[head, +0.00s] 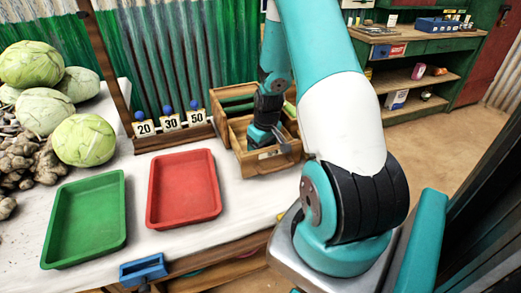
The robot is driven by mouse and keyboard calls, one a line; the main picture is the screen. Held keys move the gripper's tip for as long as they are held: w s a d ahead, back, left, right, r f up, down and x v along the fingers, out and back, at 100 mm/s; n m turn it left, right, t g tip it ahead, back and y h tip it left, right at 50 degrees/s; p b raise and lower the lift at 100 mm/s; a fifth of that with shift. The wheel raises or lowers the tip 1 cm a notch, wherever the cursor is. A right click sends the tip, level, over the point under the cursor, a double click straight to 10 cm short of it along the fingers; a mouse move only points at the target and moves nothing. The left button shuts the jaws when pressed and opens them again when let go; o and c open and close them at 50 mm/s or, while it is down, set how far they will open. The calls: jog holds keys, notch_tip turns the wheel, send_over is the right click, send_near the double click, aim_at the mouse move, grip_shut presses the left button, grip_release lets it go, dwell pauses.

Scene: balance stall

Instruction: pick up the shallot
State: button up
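My gripper (272,140) points down into a wooden crate (264,163) on the right end of the white-covered table. A teal part and a dark grey part of it show at the crate's front section. Its fingertips are too small and hidden to tell whether they are open or shut. I cannot make out a shallot anywhere; the crate's inside is largely hidden by my gripper and the crate's walls.
An empty red tray (184,187) and an empty green tray (86,218) lie left of the crate. Price cards (171,123) stand behind the red tray. Cabbages (84,140) and ginger-like roots (22,158) are piled at far left. A blue holder (143,269) is at the front edge.

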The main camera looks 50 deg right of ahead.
jog(key=c, duration=0.9)
